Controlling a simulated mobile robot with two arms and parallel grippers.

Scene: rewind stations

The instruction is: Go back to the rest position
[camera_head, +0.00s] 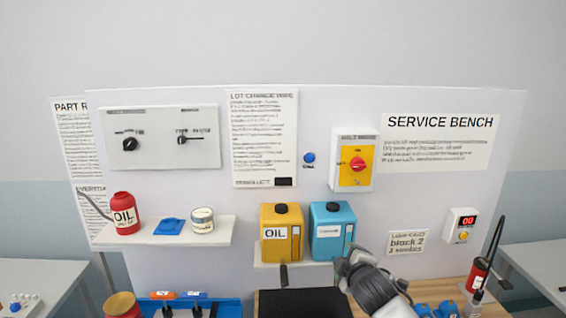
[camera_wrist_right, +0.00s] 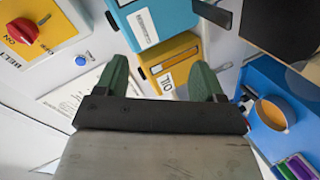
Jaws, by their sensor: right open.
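My right gripper (camera_head: 346,262) is in the head view at lower centre-right, in front of the panel and just below the blue container (camera_head: 332,232). In the right wrist view its two green fingers (camera_wrist_right: 160,68) stand well apart with nothing held between them. The yellow OIL container (camera_wrist_right: 178,62) shows beyond the gap between the fingers, and the blue container (camera_wrist_right: 145,22) is above it. I cannot tell how close the fingers are to the containers. My left gripper is in neither view.
Both containers stand on a small shelf (camera_head: 266,252). A left shelf (camera_head: 150,238) holds a red oil can (camera_head: 124,214), a blue cloth and a white tin. A black mat (camera_head: 302,304), blue bin (camera_head: 232,306) and red oiler (camera_head: 477,275) are at the bench. The upper panel front is clear.

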